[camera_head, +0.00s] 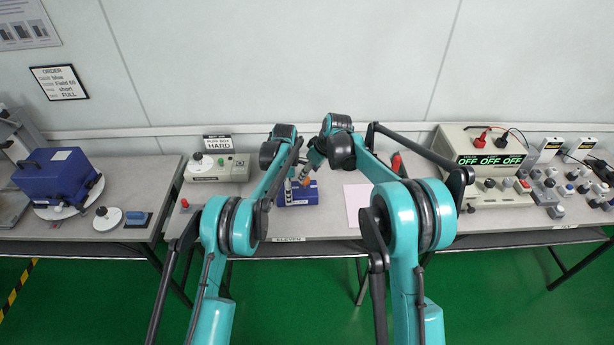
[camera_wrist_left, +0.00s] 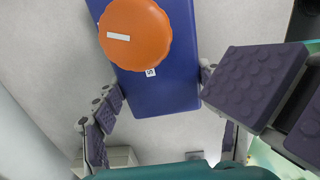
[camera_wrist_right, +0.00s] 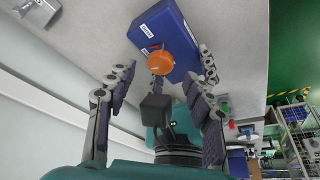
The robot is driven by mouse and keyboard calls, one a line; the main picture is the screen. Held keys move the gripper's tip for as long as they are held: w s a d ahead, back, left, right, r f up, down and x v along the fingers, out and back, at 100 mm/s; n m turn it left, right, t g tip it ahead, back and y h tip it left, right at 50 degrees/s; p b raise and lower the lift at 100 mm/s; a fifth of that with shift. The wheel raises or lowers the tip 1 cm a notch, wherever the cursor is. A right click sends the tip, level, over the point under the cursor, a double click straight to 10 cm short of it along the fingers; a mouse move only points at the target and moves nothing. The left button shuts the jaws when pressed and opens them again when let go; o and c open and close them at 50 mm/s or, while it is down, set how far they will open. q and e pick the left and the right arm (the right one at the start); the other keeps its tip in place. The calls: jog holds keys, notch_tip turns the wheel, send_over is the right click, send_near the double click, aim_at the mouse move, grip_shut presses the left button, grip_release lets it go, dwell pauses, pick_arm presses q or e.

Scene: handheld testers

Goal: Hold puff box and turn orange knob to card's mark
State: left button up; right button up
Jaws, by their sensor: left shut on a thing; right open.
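The puff box is a blue box (camera_head: 325,194) on the middle of the bench, partly hidden by my arms. An orange knob (camera_head: 305,181) is on it. My left gripper (camera_head: 291,183) is shut on the box, with fingers on both sides of it in the left wrist view (camera_wrist_left: 160,88). There the knob (camera_wrist_left: 135,32) shows a white pointer line towards the left and a small "S" label beside it. My right gripper (camera_wrist_right: 158,76) is open, with the orange knob (camera_wrist_right: 160,62) ahead between its fingertips, apparently apart from it. The card (camera_head: 217,142) reads "HARD".
A beige device (camera_head: 217,168) stands under the card. A pink sheet (camera_head: 357,203) lies right of the box. A larger beige unit (camera_head: 480,165) with green "OFF" displays and several small knobbed parts are at right. A dark blue case (camera_head: 55,178) is at far left.

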jog(key=v, duration=0.8)
jog(key=shift+r, duration=0.25)
jog(key=shift+s+d, duration=0.1)
jog(key=m+t+y, duration=0.2)
jog(key=m+t, duration=0.3)
jog(key=t, duration=0.4)
send_near(306, 181)
jog(key=x, duration=0.9)
jog(key=c, duration=1.1)
